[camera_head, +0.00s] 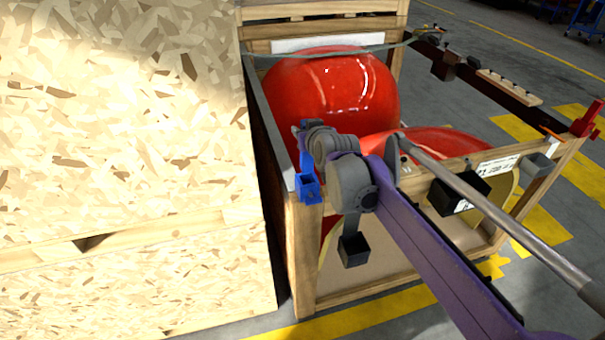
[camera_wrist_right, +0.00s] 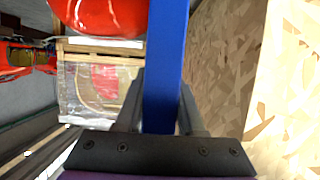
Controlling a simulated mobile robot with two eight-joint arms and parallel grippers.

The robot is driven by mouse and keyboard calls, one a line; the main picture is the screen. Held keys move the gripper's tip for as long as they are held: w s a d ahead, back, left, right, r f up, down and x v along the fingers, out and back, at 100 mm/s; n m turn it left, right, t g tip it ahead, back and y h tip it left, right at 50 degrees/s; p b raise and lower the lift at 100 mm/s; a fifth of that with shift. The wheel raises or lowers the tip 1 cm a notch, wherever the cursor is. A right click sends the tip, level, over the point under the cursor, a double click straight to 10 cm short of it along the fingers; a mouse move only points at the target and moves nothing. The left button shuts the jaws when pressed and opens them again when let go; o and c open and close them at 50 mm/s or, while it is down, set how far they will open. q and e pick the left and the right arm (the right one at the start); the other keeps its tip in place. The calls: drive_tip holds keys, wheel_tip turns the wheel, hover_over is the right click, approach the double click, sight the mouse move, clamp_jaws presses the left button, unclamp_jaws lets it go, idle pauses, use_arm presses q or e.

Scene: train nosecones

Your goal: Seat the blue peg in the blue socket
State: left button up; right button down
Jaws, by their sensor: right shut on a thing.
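The blue socket (camera_head: 309,189) is a small open-topped square holder on the front left corner post of the wooden crate. My right arm comes in from the lower right, and its grey wrist joints sit just right of and above the socket. In the right wrist view, my right gripper (camera_wrist_right: 162,115) is shut on the blue peg (camera_wrist_right: 166,60), a long straight bar running up out of the picture. In the head view the wrist hides most of the fingers; a bit of blue shows just above the socket. I cannot tell whether the peg touches it. My left gripper is not in view.
The wooden crate (camera_head: 303,262) holds red nosecones (camera_head: 335,85). A large chipboard box (camera_head: 120,130) stands close on the left. A grey rod (camera_head: 480,205) slants across the crate's front right. A dark beam with a red clamp (camera_head: 584,122) lies along the right side. Floor is open beyond.

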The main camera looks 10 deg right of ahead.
sight(304, 158)
drive_tip(key=f, duration=0.4)
drive_tip(key=shift+s+f, duration=0.25)
drive_tip(key=shift+f+b, duration=0.4)
drive_tip(key=shift+f, duration=1.75)
drive_tip(key=c, duration=0.5)
unclamp_jaws()
drive_tip(key=v, duration=1.2)
drive_tip(key=shift+p, duration=0.3)
